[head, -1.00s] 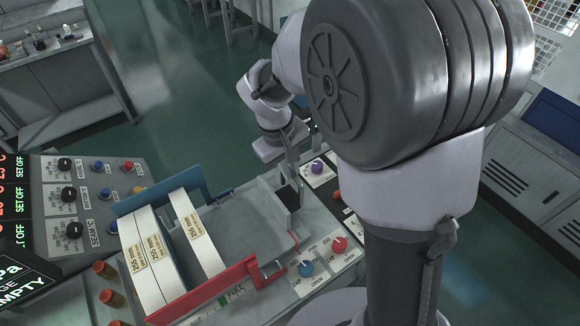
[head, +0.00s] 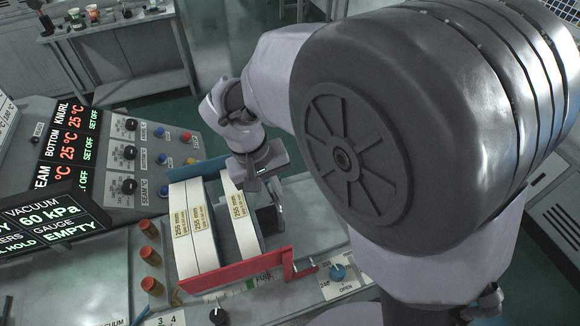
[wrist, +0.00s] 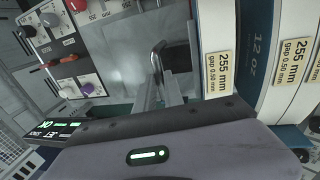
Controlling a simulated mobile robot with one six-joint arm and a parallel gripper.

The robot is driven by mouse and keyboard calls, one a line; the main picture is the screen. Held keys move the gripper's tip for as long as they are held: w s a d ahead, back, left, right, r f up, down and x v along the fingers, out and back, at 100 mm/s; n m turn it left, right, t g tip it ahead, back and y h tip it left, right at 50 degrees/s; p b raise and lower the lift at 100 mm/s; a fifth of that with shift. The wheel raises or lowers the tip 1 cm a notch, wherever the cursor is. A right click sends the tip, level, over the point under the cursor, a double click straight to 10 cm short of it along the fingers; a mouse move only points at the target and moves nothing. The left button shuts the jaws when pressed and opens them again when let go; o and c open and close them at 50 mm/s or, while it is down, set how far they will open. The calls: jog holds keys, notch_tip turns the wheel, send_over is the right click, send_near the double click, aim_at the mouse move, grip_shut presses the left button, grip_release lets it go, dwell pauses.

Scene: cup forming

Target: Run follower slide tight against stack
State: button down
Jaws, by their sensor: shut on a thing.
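The stack (head: 195,228) is several upright white blanks with cream "255 mm" labels, in a tray with a blue far side and a red near side. One blank (head: 240,222) stands apart from the others, with a gap between. The follower slide (head: 269,218), a dark grey block, is right of that blank, very close; I cannot tell whether they touch. My gripper (head: 262,187) is shut on the follower's upright part from above. In the wrist view my gripper's fingers (wrist: 163,90) are beside a metal upright (wrist: 157,62), with the labelled blanks (wrist: 217,60) to the right.
A blue knob (head: 338,271) is on the panel at right. Orange-capped posts (head: 150,257) stand left of the stack. Display panels (head: 50,225) are at far left. The tray floor (head: 310,205) right of the follower is clear.

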jog(key=shift+a, duration=0.25)
jog(key=c, duration=1.5)
grip_release()
jog(key=shift+o, duration=0.2)
